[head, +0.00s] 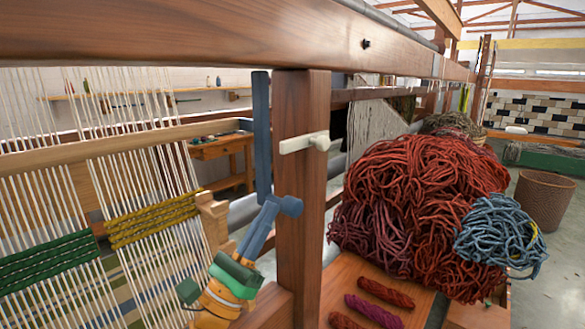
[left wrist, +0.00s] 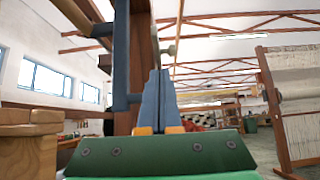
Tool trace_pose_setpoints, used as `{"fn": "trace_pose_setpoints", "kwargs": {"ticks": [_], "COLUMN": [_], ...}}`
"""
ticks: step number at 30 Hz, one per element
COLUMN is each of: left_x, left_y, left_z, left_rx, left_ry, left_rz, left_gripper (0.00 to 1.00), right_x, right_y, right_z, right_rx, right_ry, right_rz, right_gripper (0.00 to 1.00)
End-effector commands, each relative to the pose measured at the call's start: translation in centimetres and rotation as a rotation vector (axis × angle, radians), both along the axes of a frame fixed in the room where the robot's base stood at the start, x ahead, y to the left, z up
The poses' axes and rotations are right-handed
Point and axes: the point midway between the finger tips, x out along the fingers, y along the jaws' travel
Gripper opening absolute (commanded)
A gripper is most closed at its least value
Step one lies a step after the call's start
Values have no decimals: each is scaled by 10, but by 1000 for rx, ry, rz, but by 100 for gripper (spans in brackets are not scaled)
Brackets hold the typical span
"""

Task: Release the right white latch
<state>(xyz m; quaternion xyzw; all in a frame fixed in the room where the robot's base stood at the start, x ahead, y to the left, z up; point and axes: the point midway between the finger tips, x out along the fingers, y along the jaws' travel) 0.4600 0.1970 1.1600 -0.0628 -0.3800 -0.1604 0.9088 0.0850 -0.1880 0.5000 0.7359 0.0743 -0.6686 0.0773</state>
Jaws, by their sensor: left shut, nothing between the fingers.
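The white latch (head: 304,143) is a pale bar with a rounded knob at its right end. It lies across the front of an upright wooden post (head: 300,235), nearly level. In the left wrist view a pale knob (left wrist: 171,50) shows beside the post, above the fingertips. My left gripper (head: 280,205) has blue fingers and a green and orange body. Its fingers are closed together with nothing between them, below the latch and in front of the post, apart from the latch. The closed fingertips also show in the left wrist view (left wrist: 159,73). My right gripper is not in view.
A blue upright bar (head: 262,135) stands just left of the post. Warp threads with green and yellow weaving (head: 150,220) fill the left. A large pile of red wool (head: 430,200) and a blue skein (head: 500,235) lie to the right. A thick beam (head: 230,35) crosses overhead.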

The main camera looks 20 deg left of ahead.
Motion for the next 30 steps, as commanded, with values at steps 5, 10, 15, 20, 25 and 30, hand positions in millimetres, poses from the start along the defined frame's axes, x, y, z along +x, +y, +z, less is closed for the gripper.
{"fn": "trace_pose_setpoints", "kwargs": {"ticks": [5, 10, 15, 20, 25, 30], "left_x": [9, 32, 53, 64, 67, 67], "left_y": [-3, -11, -19, -23, -24, -24], "left_z": [13, 40, 61, 70, 70, 70], "left_rx": [-3, -7, -6, -5, -5, -5], "left_ry": [1, 2, 3, 4, 5, 5], "left_rz": [-2, -3, -2, -2, -2, -2], "left_gripper": [0, 0, 0, 0, 0, 0], "right_x": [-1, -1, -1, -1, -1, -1], "right_y": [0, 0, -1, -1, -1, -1], "right_z": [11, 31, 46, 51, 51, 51], "right_rx": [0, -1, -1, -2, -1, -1], "right_ry": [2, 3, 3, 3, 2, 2], "right_rz": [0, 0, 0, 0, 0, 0], "right_gripper": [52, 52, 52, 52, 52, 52]}}
